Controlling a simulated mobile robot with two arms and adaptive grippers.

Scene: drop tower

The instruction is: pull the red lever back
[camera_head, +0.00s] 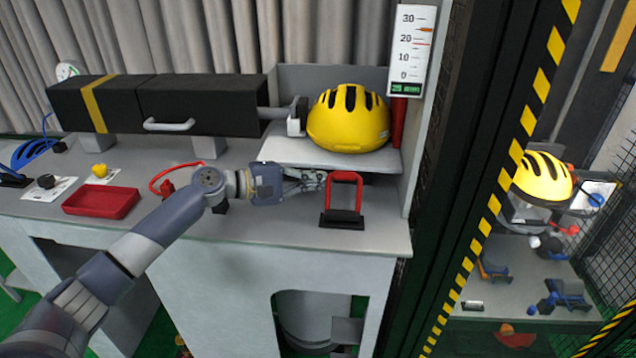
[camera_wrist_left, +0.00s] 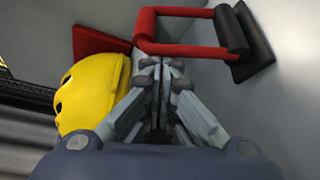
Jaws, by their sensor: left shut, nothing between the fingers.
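The red lever (camera_head: 345,178) is a red U-shaped handle standing upright on a black base (camera_head: 341,219) at the right end of the grey bench. My left gripper (camera_head: 322,180) is shut and empty, with its fingertips right beside the lever's left upright. In the left wrist view the closed fingertips (camera_wrist_left: 160,62) lie close against the red lever (camera_wrist_left: 185,48); I cannot tell if they touch. The lever's black base (camera_wrist_left: 250,42) shows at the upper right there. My right gripper is not in view.
A red tray (camera_head: 101,202) and a black box (camera_head: 165,103) are to the left. A striped post (camera_head: 500,190) stands right of the bench.

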